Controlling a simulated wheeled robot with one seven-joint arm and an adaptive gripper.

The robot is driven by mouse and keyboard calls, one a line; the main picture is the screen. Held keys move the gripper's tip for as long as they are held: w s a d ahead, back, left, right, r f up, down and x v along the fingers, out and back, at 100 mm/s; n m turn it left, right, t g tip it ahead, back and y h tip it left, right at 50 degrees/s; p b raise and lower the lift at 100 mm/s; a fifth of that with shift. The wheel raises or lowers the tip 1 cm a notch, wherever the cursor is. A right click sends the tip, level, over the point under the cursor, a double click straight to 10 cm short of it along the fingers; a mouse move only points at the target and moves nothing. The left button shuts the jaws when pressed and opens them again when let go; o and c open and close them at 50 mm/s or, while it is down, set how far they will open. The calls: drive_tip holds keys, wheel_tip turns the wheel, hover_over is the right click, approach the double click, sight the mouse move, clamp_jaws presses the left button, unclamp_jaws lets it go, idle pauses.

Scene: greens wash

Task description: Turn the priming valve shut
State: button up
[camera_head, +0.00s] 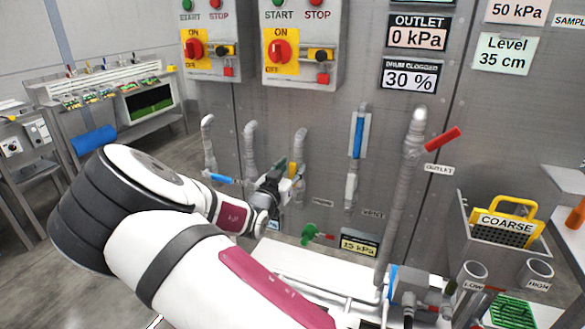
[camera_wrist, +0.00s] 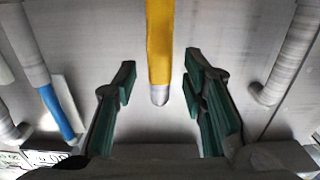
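A yellow lever handle (camera_head: 293,170) sits on a grey pipe (camera_head: 299,140) on the steel wall panel, at my gripper. In the wrist view the yellow handle (camera_wrist: 160,42) hangs straight down between my gripper's two fingers. My gripper (camera_wrist: 159,84) is open, with a gap on each side of the handle. In the head view my gripper (camera_head: 280,184) hides much of the valve behind it. No readable label names the priming valve; a small label below right is too small to read.
A blue handle (camera_head: 222,179) is left of my gripper. A green valve (camera_head: 309,233) is below right. A red handle (camera_head: 443,138) is on the outlet pipe (camera_head: 403,190). A white tank cover (camera_head: 300,266) lies below. Switch boxes (camera_head: 303,40) hang above.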

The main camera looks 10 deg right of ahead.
drive_tip(key=shift+x, duration=0.95)
clamp_jaws()
